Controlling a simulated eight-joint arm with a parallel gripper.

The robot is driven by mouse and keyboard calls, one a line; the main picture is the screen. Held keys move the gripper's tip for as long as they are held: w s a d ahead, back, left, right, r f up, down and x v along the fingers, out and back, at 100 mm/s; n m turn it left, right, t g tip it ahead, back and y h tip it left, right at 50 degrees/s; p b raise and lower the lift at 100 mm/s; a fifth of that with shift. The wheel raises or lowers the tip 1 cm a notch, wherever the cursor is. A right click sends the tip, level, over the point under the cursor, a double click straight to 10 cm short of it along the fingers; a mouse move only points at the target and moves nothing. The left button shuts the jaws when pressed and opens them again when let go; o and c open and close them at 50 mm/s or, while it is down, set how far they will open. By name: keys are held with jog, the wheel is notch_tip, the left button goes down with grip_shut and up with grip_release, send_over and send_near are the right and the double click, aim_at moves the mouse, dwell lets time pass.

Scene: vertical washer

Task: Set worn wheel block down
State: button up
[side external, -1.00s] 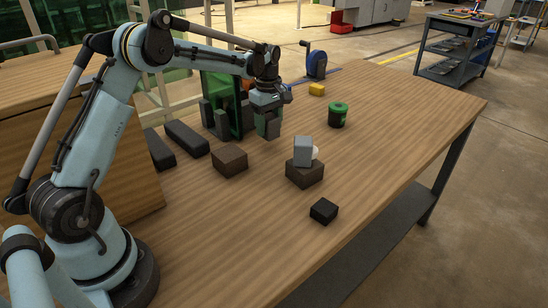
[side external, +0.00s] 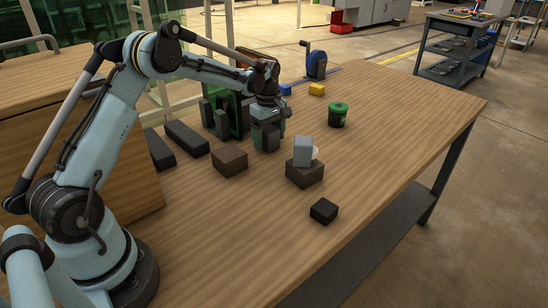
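My gripper (side external: 266,146) points down just above or at the wooden table (side external: 390,165), in front of a green-framed fixture (side external: 237,117) with dark upright blocks. A dark, blocky shape shows at its fingers. I cannot tell whether this is the worn wheel block or only the fingers, so its grip is unclear. A light grey block (side external: 303,151) with a pale rounded piece beside it stands on a brown block (side external: 305,174), right of my gripper and apart from it. Another brown block (side external: 229,161) sits left of my gripper.
A small black block (side external: 323,211) lies near the front edge. Two long dark bars (side external: 186,138) lie at left. The table's right side is clear.

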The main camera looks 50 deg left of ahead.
aim_at(269, 129)
notch_tip(269, 129, up, 11)
jog(key=shift+r, duration=0.15)
jog(key=s+d+r+m+t, duration=0.3)
jog(key=s+d+r+m, duration=0.4)
jog(key=s+d+m, duration=0.2)
jog(key=s+d+f+m+t, duration=0.2)
jog(key=s+d+f+m, duration=0.1)
jog(key=s+m, duration=0.1)
jog(key=s+d+f+m+t, duration=0.2)
jog(key=s+d+m, duration=0.1)
jog(key=s+m, duration=0.2)
jog(key=shift+s+d+f, duration=0.15)
jog(key=shift+s+f, duration=0.25)
jog(key=shift+s, duration=0.9)
